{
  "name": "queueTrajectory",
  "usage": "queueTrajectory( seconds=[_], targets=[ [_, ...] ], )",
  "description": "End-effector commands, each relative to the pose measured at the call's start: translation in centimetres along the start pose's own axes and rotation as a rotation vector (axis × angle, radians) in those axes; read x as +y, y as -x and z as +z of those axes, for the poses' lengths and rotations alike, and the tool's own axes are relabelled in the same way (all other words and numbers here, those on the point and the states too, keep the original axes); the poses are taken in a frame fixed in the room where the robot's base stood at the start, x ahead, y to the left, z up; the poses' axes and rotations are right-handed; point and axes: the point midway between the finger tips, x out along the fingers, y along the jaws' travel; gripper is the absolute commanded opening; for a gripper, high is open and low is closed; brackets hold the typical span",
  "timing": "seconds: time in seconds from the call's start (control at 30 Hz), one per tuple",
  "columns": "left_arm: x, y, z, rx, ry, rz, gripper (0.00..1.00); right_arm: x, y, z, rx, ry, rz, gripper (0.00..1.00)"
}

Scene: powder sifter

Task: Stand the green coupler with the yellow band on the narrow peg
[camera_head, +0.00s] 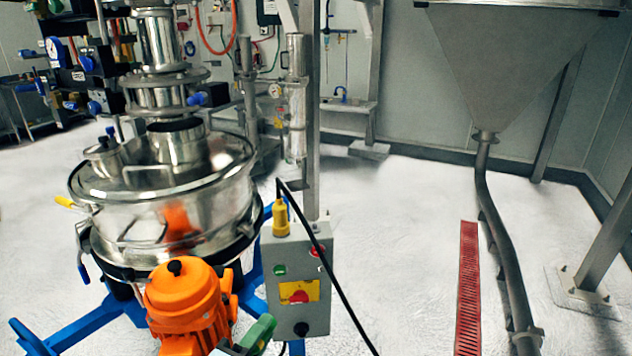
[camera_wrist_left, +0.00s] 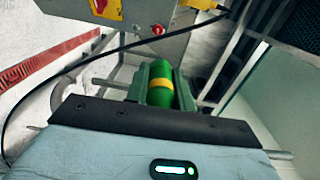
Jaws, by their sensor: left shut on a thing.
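The green coupler with the yellow band (camera_wrist_left: 160,98) shows in the left wrist view, between the two green fingers of my left gripper (camera_wrist_left: 162,74). The gripper is shut on it, and the yellow band runs across its middle. In the head view only a small part of my left gripper (camera_head: 250,338) shows at the bottom edge, beside the orange motor and in front of the grey control box. The yellow band cannot be made out there. I cannot make out the narrow peg in either view. My right gripper is not in view.
The steel sifter (camera_head: 165,215) on blue legs stands at left, with its orange motor (camera_head: 185,305) low in front. The grey control box (camera_head: 298,265) and a hanging black cable are close to the gripper. Open floor (camera_head: 400,250) lies right, with a red drain grate (camera_head: 468,290).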

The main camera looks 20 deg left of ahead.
Motion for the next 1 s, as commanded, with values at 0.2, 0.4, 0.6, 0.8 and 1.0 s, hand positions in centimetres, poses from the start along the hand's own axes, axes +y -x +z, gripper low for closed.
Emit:
queueTrajectory(
  seconds=[0.2,0.4,0.6,0.8,1.0],
  targets=[
    [-1.1,-0.4,1.3,0.115,-0.017,0.038,0.0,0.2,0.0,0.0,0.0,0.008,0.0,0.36],
    [-1.9,-0.6,2.5,0.22,-0.026,0.084,0.0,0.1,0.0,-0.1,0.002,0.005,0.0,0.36],
    [-3.0,-0.9,3.9,0.331,-0.041,0.132,0.0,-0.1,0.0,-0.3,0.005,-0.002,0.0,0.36],
    [-4.3,-1.3,5.2,0.453,-0.062,0.183,0.0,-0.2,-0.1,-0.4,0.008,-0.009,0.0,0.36],
    [-5.6,-1.6,5.7,0.565,-0.083,0.222,0.0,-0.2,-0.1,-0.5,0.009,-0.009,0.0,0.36]
  ],
)
